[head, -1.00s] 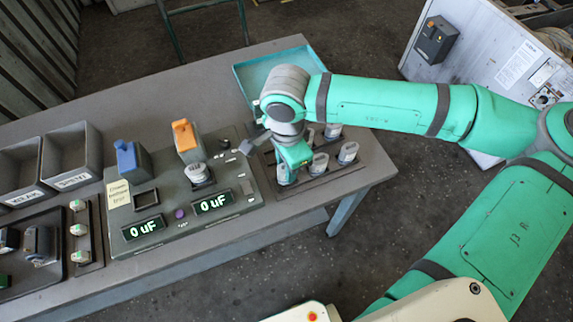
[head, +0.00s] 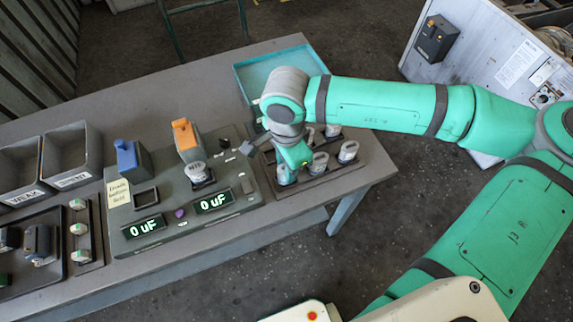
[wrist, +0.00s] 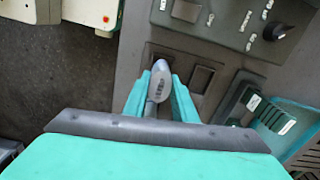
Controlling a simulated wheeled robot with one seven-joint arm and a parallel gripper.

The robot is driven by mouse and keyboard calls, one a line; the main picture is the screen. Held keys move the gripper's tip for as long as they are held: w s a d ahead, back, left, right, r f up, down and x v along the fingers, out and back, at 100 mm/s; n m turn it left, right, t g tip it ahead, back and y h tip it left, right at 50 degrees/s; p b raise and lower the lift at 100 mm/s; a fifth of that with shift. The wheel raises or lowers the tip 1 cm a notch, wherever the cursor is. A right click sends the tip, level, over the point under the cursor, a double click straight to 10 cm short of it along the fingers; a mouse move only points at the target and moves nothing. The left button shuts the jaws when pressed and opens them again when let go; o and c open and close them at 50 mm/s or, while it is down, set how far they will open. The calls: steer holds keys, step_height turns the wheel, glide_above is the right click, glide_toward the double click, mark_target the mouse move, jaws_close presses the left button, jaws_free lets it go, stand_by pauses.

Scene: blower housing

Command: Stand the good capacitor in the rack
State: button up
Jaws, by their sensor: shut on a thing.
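My gripper (wrist: 160,85) is shut on a grey, oval-topped capacitor (wrist: 160,76), which shows between the teal fingers in the wrist view. In the head view my gripper (head: 289,164) is over the left part of the dark rack (head: 372,172) at the table's right end. Several pale capacitors, among them one to the right (head: 347,152), stand in the rack.
The tester (head: 228,208) stands left of the rack, with two displays reading 0 uF and a grey capacitor (head: 197,172) on it. Bins (head: 80,175) stand farther left. A teal tray (head: 245,72) lies behind the rack. The rack is close to the table's right edge.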

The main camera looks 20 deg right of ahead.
steer(key=shift+f, duration=0.75)
steer(key=o, duration=0.9)
steer(key=shift+o, duration=0.2)
step_height(320, 180, up, 11)
steer(key=shift+f, duration=0.1)
